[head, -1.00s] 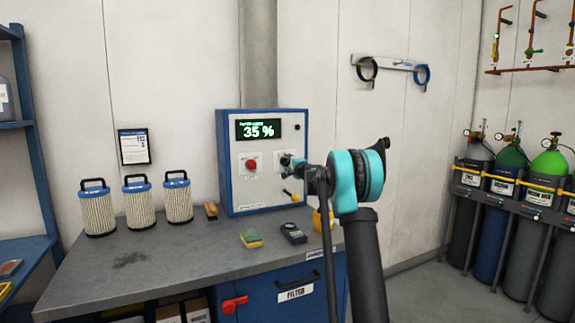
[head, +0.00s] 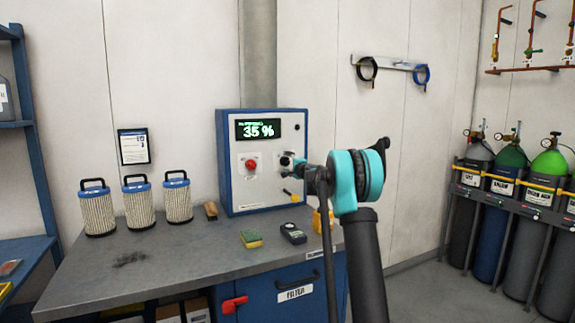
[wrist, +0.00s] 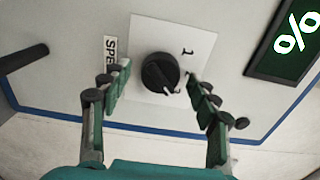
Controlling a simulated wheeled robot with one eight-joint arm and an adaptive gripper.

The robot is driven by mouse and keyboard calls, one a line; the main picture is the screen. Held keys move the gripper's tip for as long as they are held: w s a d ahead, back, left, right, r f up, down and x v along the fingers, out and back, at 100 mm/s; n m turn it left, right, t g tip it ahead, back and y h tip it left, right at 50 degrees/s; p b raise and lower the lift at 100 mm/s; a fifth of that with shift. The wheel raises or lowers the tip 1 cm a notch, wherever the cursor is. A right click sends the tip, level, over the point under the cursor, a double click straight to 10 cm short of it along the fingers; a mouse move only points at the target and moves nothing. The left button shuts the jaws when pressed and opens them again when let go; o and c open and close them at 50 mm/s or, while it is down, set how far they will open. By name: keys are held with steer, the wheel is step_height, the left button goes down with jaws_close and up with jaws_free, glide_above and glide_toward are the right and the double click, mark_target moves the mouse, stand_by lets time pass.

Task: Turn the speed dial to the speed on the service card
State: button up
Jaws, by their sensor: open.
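The speed dial (wrist: 160,73) is a round black knob on a white plate with numerals, beside a partly hidden "SPE…" label, in the wrist view. My gripper (wrist: 158,88) is open, with one finger to each side of the dial; whether either finger touches it I cannot tell. In the head view my gripper (head: 290,163) is at the right of the control box (head: 228,150), largely covering the dial. The display (head: 258,129) reads 35 %. The service card (head: 134,147) hangs on the wall left of the box; its text is too small to read surely.
Several filters (head: 138,206), a sponge (head: 251,239) and a dark meter (head: 293,233) stand on the bench (head: 185,262). The bench's front middle is clear.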

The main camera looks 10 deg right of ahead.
steer(key=v, duration=1.2)
